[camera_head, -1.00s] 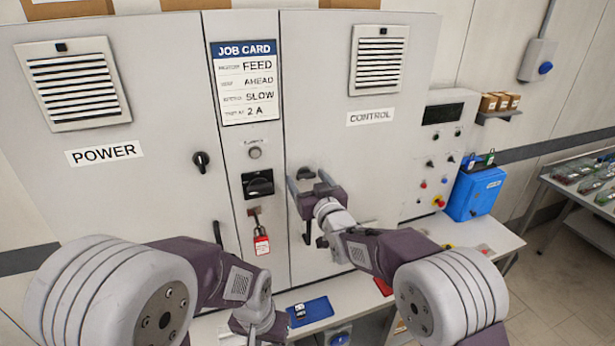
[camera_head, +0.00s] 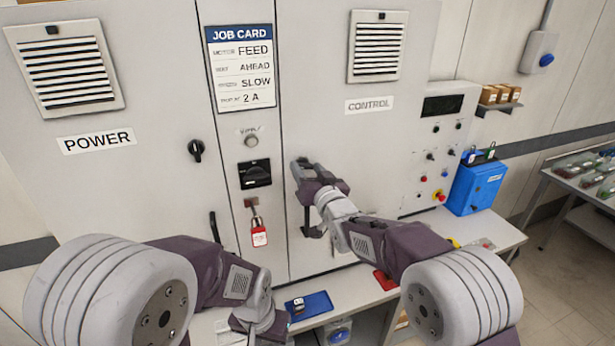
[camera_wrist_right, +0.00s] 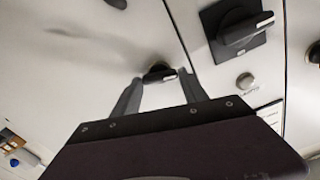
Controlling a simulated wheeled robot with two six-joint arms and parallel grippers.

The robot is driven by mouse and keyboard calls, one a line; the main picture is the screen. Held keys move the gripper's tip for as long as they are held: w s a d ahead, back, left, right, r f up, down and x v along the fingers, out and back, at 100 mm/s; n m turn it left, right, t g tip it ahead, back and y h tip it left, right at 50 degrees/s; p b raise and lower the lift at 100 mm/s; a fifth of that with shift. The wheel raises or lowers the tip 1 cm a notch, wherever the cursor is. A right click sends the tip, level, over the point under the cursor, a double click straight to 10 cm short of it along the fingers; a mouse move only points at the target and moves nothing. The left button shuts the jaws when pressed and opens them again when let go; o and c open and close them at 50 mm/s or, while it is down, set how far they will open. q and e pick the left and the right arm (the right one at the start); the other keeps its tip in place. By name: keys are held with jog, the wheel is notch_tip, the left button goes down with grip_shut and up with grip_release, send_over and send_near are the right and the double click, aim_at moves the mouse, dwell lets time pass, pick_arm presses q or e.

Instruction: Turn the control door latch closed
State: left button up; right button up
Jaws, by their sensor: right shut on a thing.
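The control door (camera_head: 312,70) is a light grey cabinet door with a CONTROL label; it looks flush with the cabinet. Its small black latch (camera_wrist_right: 158,73) sits between the fingers of my right gripper in the right wrist view. The latch's bar lies nearly sideways in that picture. My right gripper (camera_head: 303,162) is at the door's left edge, shut on the latch, which its body largely hides in the head view. My left arm hangs at the lower left, and its fingers are not visible.
Left of the control door are a black rotary switch (camera_head: 256,173) and a red tag (camera_head: 259,237). The power door's latch (camera_head: 196,150) is further left. A shelf with a blue tray (camera_head: 309,306) runs below. A blue box (camera_head: 474,187) stands right.

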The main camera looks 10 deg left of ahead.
jog(key=m+b, duration=0.2)
jog(key=m, duration=0.1)
jog(key=shift+f+m+b, duration=0.15)
jog(key=shift+m+b, duration=0.2)
jog(key=shift+m, duration=0.05)
jog(key=m+b, duration=0.1)
jog(key=m, duration=0.2)
jog(key=shift+d+m+b, duration=0.1)
jog(key=shift+m+b, duration=0.2)
jog(key=shift+b, duration=0.1)
jog(key=m+b, duration=0.1)
jog(key=m, duration=0.2)
jog(key=shift+m, duration=2.2)
jog(key=o, duration=1.4)
jog(key=shift+w, duration=0.15)
jog(key=shift+b, duration=0.3)
